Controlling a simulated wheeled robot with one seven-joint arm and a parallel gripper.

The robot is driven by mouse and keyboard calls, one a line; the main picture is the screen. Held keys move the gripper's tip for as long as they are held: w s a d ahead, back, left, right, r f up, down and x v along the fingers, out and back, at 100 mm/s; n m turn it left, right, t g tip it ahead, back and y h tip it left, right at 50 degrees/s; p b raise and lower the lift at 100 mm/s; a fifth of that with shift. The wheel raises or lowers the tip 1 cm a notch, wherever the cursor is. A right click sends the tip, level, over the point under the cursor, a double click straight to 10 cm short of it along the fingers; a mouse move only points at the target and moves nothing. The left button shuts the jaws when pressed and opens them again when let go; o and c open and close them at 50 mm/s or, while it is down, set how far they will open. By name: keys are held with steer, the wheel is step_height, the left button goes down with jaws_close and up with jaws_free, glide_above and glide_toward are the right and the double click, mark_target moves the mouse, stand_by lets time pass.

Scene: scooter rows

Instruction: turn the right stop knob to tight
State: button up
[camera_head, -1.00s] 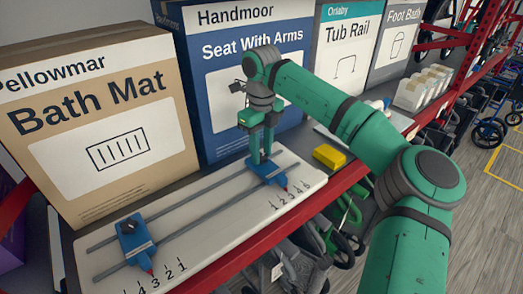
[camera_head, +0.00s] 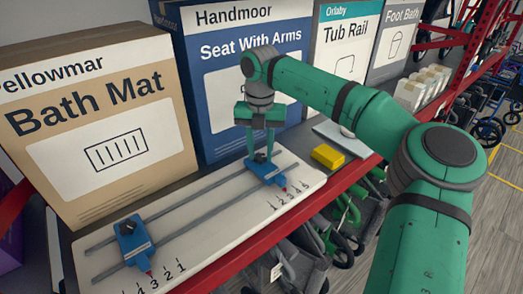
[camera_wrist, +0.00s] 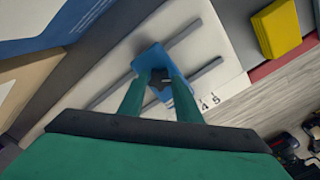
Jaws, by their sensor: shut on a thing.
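The right stop (camera_head: 268,172) is a blue block on two grey rails at the far end of a white board (camera_head: 235,222). Its red pointer is over the printed scale. A dark knob sits on top of it and also shows in the wrist view (camera_wrist: 160,86). My gripper (camera_head: 260,155) points down and is shut on this knob, one finger on each side. The fingers partly hide the knob, and I cannot read any tight mark. The left stop (camera_head: 133,240), blue with its own dark knob, sits near the other end of the rails.
Boxes stand behind the board: Bath Mat (camera_head: 115,155), Seat With Arms (camera_head: 252,45) and Tub Rail (camera_head: 345,45). A yellow block (camera_head: 327,156) lies right of the board. The red shelf edge (camera_head: 250,245) runs along the front, with wheeled items below.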

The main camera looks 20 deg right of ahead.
mark_target(260, 156)
steer(key=shift+a+m, duration=0.1)
steer(key=shift+m, duration=1.1)
steer(key=shift+s+m, duration=0.1)
steer(key=shift+m, duration=1.1)
steer(key=o, duration=1.1)
steer(key=shift+c, duration=0.2)
steer(key=shift+w, duration=0.2)
step_height(260, 156, up, 11)
steer(key=shift+f, duration=0.1)
